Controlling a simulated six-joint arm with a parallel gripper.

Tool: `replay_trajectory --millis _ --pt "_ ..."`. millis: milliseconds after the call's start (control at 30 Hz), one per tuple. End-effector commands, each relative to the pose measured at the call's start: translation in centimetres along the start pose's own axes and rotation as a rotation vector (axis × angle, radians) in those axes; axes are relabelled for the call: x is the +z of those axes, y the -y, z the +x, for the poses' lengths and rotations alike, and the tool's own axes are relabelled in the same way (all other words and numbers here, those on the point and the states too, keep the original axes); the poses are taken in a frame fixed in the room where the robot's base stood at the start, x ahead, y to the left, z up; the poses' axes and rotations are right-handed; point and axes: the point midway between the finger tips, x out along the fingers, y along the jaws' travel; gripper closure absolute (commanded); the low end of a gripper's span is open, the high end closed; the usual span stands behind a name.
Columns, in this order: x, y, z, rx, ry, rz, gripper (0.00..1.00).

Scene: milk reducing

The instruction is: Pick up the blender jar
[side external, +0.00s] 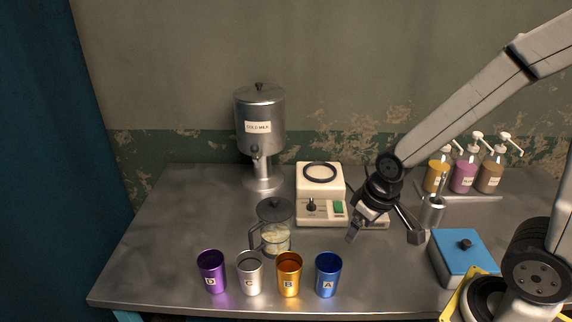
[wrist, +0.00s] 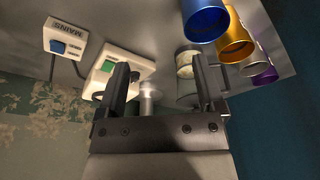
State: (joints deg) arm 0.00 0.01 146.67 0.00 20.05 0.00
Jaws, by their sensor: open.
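The blender jar (side external: 276,222) is a clear jar with a dark lid, a dark side handle and pale contents. It stands upright on the metal counter, in front and to the left of the cream blender base (side external: 319,176), which has a dark ring on top. My gripper (side external: 384,233) is open and empty in the side view, right of the jar and clearly apart from it. In the wrist view my gripper (wrist: 161,80) has its fingers spread; the jar (wrist: 187,72) shows beyond the right finger, partly hidden by it.
Purple, silver, gold and blue cups (side external: 289,275) stand in a row in front of the jar. A cold milk dispenser (side external: 260,120) stands behind it. Pump bottles (side external: 464,172) and a blue-topped box (side external: 466,247) are at the right. The counter's left side is clear.

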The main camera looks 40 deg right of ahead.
Motion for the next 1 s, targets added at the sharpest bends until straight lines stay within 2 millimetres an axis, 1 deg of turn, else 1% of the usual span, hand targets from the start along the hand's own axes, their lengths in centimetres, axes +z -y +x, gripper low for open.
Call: replay_trajectory --millis 33,67,100,400,567,667,767,1000 --pt "0.0 0.0 0.0 0.000 0.000 0.000 0.32" --pt "0.0 0.0 0.0 0.000 0.000 0.000 0.41" --pt "0.0 0.0 0.0 0.000 0.000 0.000 0.43" --pt "-0.1 0.1 0.0 -0.002 -0.003 0.004 0.43" --pt "-1.1 1.0 0.3 -0.022 -0.037 0.051 0.43" --pt "-2.3 2.3 0.7 -0.051 -0.082 0.124 0.43" --pt "-4.2 4.1 1.2 -0.091 -0.147 0.233 0.43" --pt "-9.0 8.8 2.4 -0.200 -0.331 0.597 0.43"
